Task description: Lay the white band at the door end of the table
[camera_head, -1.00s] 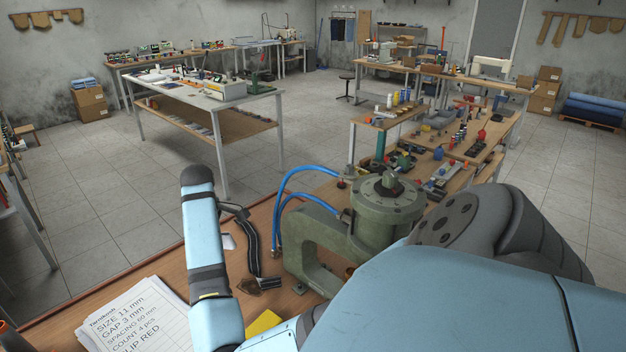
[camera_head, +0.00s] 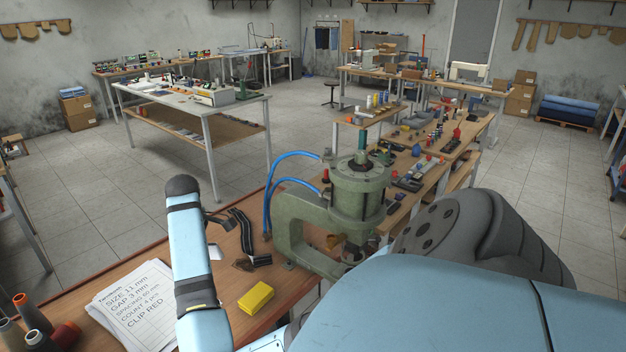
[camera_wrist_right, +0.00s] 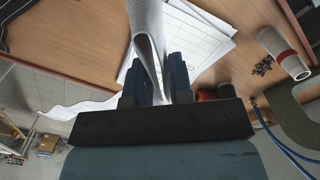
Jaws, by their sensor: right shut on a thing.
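In the right wrist view my right gripper (camera_wrist_right: 160,76) is shut on a white band (camera_wrist_right: 147,24). The band stands folded between the dark fingers, and its upper part runs out of the top of the picture. A wavy white strip (camera_wrist_right: 75,111), probably part of the same band, trails to the left by the table edge. The brown table (camera_head: 125,275) shows in the head view, with its far edge towards the grey floor. My left gripper is in neither view.
A green press (camera_head: 345,205) with blue hoses stands on the table. A grey door (camera_head: 473,35) is in the back wall. Several other worktables stand beyond.

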